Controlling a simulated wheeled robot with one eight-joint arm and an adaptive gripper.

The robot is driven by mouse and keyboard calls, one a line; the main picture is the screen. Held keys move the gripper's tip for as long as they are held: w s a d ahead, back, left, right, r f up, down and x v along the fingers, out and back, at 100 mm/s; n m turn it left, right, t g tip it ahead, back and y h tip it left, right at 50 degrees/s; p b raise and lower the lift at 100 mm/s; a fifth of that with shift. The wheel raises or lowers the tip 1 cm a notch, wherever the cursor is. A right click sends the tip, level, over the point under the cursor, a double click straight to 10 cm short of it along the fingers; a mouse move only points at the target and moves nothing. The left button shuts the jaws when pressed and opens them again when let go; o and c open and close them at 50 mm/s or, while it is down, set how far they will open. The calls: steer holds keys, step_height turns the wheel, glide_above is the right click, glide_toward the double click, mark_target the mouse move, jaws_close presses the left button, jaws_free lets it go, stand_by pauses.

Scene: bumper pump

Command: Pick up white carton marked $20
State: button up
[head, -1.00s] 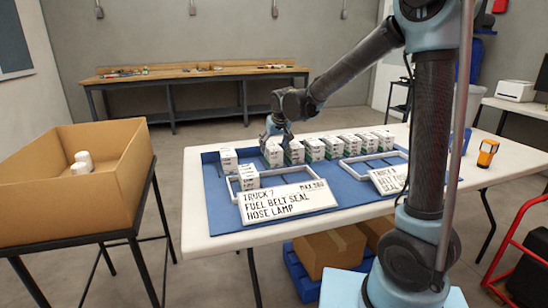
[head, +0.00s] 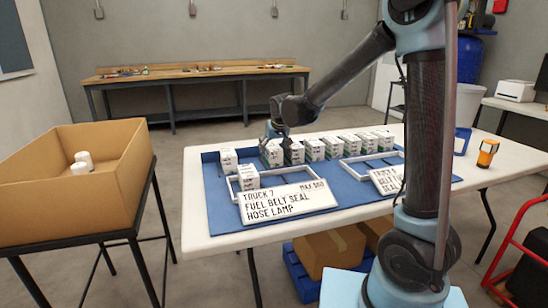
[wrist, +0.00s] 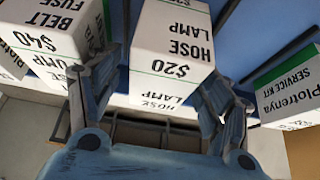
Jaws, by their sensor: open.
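The white carton marked HOSE LAMP $20 (wrist: 172,52) fills the upper middle of the wrist view, with a green stripe. My gripper (wrist: 155,82) is open, with one finger on each side of the carton's near end. I cannot tell whether the fingers touch it. In the head view my gripper (head: 273,132) is above the left end of the carton row, over a white and green carton (head: 271,155). Its label is too small to read there.
A BELT FUSE $40 carton (wrist: 55,28) lies close on the left in the wrist view, and a Service Kit carton (wrist: 288,88) is on the right. White frames and a TRUCK 7 sign (head: 288,202) lie on the blue mat (head: 222,213). A cardboard box (head: 60,215) stands at left.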

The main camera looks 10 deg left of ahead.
stand_by(0.3)
steer(key=c, duration=1.4)
steer(key=shift+o, duration=0.2)
